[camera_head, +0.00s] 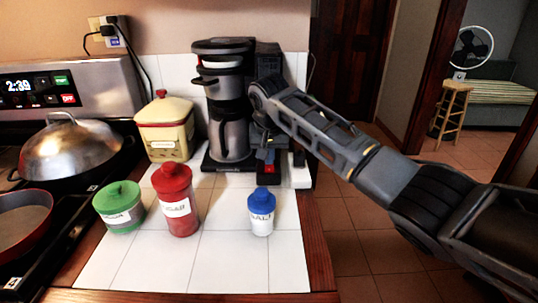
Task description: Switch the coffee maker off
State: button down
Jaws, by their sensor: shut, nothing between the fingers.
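The coffee maker (218,92) is black and silver and stands at the back of the white tiled counter, with a steel carafe (230,137) in its base. My arm comes in from the right and bends down at the coffee maker's right side. My gripper (266,160) points down there, low beside the carafe, with its fingers together and empty. A small red spot, possibly the switch (269,169), shows right at the fingertips. I cannot tell whether they touch it. My arm and gripper hide much of the machine's right side.
A red jar (174,198), a green jar (119,207) and a blue-lidded salt jar (261,215) stand in front. A cream canister (165,128) is left of the machine. The stove (60,90) is at left. Open floor lies right of the counter edge.

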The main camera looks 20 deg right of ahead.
aim_at(269, 170)
jog(key=shift+p, duration=0.3)
jog(key=shift+w+d+f+g, duration=0.1)
jog(key=shift+w+f+g, duration=0.05)
jog(key=shift+f+g, duration=0.15)
jog(key=shift+s, duration=0.2)
jog(key=shift+s+a+p, duration=0.3)
jog(key=shift+s+p, duration=0.4)
jog(key=shift+p, duration=0.45)
jog(key=p+v, duration=0.3)
jog(key=w+p+v, duration=0.1)
jog(key=v, duration=0.1)
jog(key=shift+d+r+p, duration=0.15)
jog(key=shift+d+p, duration=0.05)
jog(key=shift+p, duration=0.1)
jog(key=b+v, duration=0.2)
jog(key=v, duration=0.7)
jog(key=shift+s, duration=0.45)
jog(key=shift+a, duration=0.1)
